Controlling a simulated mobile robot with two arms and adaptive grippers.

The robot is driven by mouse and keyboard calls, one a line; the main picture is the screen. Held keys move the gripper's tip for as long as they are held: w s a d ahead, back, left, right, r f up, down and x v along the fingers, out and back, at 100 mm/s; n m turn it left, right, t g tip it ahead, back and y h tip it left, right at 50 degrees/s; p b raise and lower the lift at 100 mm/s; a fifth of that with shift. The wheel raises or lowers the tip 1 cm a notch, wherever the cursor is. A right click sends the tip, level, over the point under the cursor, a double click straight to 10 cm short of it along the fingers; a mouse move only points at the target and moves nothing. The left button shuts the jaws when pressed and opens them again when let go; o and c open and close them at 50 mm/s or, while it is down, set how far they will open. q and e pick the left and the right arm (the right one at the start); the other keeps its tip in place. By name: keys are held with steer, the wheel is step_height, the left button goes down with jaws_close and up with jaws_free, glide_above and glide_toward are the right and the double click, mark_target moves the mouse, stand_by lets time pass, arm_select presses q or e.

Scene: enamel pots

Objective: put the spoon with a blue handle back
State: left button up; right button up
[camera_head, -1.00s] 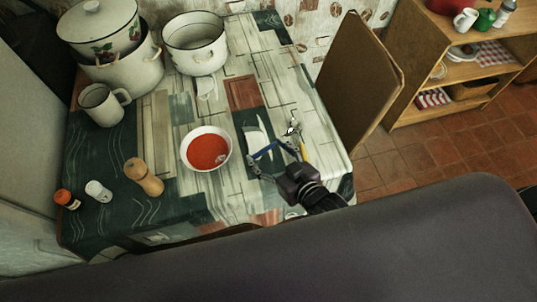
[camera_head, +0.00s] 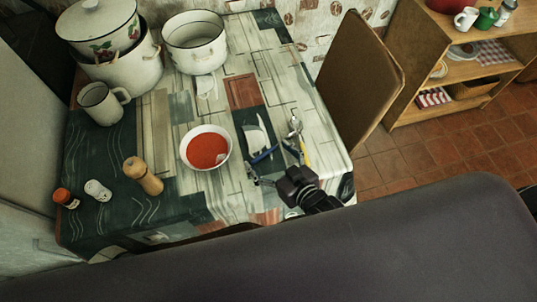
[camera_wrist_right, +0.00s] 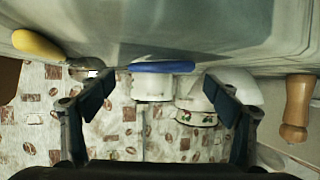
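In the right wrist view the blue handle (camera_wrist_right: 162,66) lies across the gap between my fingertips, apart from both fingers. My right gripper (camera_head: 272,166) is open at the table's front right, close to the handle; its open fingers also show in the wrist view (camera_wrist_right: 160,82). A yellow handle (camera_head: 305,153) lies right of the blue one. My left gripper is out of view.
A white bowl of red food (camera_head: 207,149) stands left of the handle. A wooden mill (camera_head: 143,176), two small jars, a mug (camera_head: 101,103) and enamel pots (camera_head: 195,43) stand further left and back. A chair (camera_head: 358,82) stands at the right edge.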

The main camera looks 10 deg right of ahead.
steer(key=shift+r, duration=0.2)
steer(key=v, duration=1.2)
steer(key=shift+r, duration=0.3)
steer(key=shift+d, duration=0.1)
